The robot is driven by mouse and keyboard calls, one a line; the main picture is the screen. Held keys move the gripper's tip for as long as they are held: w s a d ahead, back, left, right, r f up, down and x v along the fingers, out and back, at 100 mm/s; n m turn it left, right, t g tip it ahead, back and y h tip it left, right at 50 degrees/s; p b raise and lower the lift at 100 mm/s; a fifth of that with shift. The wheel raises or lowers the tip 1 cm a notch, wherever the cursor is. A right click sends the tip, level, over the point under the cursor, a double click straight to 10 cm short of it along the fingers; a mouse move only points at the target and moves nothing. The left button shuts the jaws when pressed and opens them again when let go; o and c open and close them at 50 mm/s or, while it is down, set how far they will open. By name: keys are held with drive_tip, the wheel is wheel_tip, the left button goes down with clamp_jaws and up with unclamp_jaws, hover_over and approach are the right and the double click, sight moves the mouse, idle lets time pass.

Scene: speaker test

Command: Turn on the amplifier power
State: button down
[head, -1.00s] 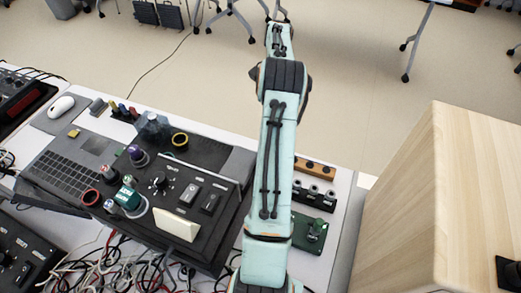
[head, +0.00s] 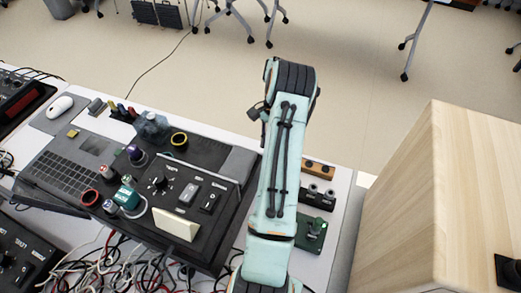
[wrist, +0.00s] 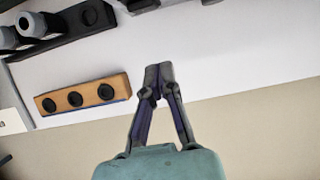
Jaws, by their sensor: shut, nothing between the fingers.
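A black control box, likely the amplifier (head: 219,217), sits on the table in the head view. Its sloping top has a round knob (head: 160,183) and two rocker switches, one at left (head: 188,194) and one at right (head: 209,201). The labels are too small to read, and I cannot tell the switch positions. The box is outside the wrist view. My arm hides the gripper in the head view.
The wooden block (head: 318,168) and a green device (head: 310,236) stand right of my arm. Loose cables (head: 120,265) lie in front. A large wooden cabinet (head: 470,190) stands at right.

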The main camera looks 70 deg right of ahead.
drive_tip(key=shift+a+r, duration=0.2)
drive_tip(key=shift+a, duration=1.85)
drive_tip(key=shift+a+r+h, duration=0.2)
drive_tip(key=shift+a+h, duration=0.4)
drive_tip(key=shift+h, duration=0.1)
drive_tip(key=shift+r, duration=0.15)
drive_tip(key=shift+r, duration=0.65)
